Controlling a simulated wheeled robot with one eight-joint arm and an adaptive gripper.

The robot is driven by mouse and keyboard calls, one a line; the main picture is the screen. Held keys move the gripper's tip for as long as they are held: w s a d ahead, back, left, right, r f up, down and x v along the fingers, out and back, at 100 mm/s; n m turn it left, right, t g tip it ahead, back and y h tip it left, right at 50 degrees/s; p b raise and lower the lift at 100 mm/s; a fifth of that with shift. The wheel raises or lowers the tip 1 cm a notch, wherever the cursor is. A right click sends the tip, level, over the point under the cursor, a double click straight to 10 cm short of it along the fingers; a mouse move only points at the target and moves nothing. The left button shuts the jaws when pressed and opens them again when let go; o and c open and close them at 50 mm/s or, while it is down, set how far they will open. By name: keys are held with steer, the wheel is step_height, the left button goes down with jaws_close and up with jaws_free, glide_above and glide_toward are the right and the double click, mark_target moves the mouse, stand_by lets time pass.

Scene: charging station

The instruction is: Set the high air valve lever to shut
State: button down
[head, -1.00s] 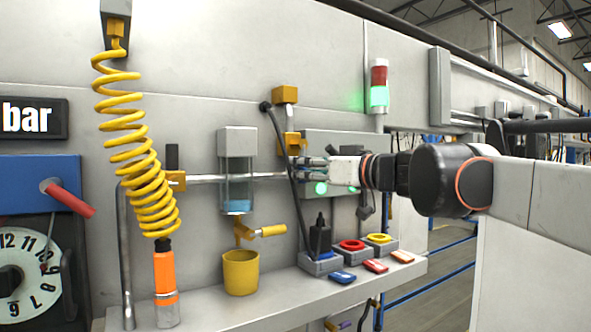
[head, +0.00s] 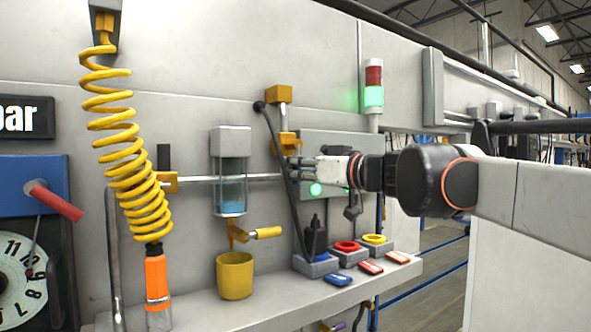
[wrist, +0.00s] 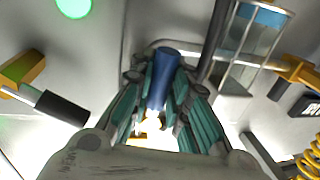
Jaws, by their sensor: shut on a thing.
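My gripper (head: 295,168) is at the wall just below a yellow valve part (head: 288,143), under the high yellow block (head: 279,94). In the wrist view its teal-padded fingers (wrist: 163,110) are closed around a blue lever handle (wrist: 162,75). A bit of yellow shows behind the fingers, low in that view. In the head view the fingers hide the handle, so its angle is hard to tell. A second yellow valve (wrist: 22,70) with a black handle (wrist: 60,108) is apart from the fingers in the wrist view.
A black cable or rod (head: 275,140) runs down close beside my fingers. The clear filter bowl (head: 230,190) hangs to the left, beyond it the yellow coiled hose (head: 130,150). Below, a shelf (head: 285,300) holds a yellow cup (head: 235,275) and coloured buttons (head: 346,248).

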steer(key=s+a+r+m+t, duration=0.1)
steer(key=a+r+m+t, duration=0.1)
steer(key=m, duration=0.8)
steer(key=s+a+r+m+t+h, duration=0.1)
steer(key=a+r+m+t, duration=0.1)
steer(key=m, duration=0.8)
steer(key=shift+s+r+h, duration=0.3)
steer(key=shift+s+r, duration=0.1)
steer(key=shift+r, duration=0.05)
steer(key=c, duration=1.5)
jaws_free()
steer(key=shift+r, duration=0.1)
steer(key=v, duration=1.2)
